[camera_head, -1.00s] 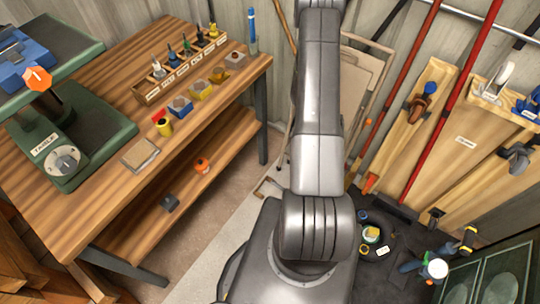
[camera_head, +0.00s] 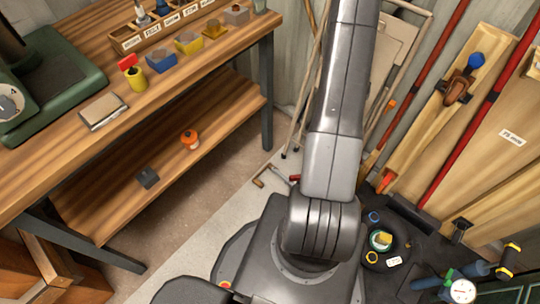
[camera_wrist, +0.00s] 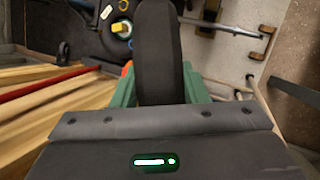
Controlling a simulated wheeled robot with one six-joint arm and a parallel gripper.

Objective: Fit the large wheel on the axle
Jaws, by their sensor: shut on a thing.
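In the wrist view, a thick black wheel (camera_wrist: 158,50) stands edge-on between the green jaws of my gripper (camera_wrist: 160,88). The gripper is shut on it, and the wheel rises past the jaws to the top edge of the picture. The wheel's hub and faces are hidden from this angle. In the head view my arm fills the centre, and neither the gripper nor the wheel can be seen. I cannot make out the axle in either view.
A wooden workbench (camera_head: 50,185) with a lower shelf stands at left. A labelled rack (camera_head: 165,32) and small coloured blocks sit on it. Wooden boards (camera_head: 463,85) and red poles (camera_head: 480,120) lean at right. A dark surface (camera_head: 400,285) at lower right carries small items. Bare floor shows beneath the bench.

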